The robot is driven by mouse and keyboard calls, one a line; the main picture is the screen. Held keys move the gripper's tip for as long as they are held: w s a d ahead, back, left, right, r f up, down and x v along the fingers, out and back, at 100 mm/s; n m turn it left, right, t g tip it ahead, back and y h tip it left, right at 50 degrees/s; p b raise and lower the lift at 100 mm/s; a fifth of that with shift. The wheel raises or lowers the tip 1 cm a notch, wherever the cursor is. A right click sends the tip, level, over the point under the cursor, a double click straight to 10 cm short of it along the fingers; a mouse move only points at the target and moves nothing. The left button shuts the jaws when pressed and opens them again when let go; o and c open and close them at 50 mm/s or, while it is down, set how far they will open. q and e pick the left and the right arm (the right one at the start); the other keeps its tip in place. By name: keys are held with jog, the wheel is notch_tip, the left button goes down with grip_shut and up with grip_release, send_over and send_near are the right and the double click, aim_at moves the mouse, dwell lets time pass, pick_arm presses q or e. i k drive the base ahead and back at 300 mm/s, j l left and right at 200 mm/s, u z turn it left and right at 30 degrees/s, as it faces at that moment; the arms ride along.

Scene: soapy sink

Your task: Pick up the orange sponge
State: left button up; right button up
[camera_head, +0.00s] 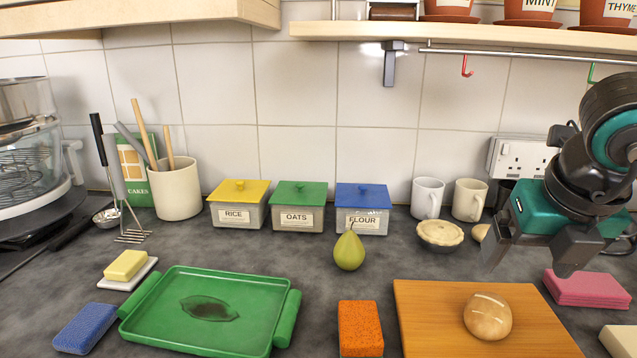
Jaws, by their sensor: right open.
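An orange sponge (360,329) lies on the dark counter at the front, between the green tray and the wooden board. My right gripper (532,262) hangs at the right of the view, above the back right of the wooden board. It is open with nothing between its fingers. It is well to the right of the orange sponge and apart from it. My left gripper is not in view.
A green tray (188,332) lies left of the sponge; a wooden board (430,310) with a bread roll (488,316) lies right. A pear (349,250) stands behind. Blue (86,328) and pink (587,289) sponges lie at the sides. A shelf (480,33) overhangs the back.

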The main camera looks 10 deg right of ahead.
aim_at(360, 333)
jog(key=k, duration=1)
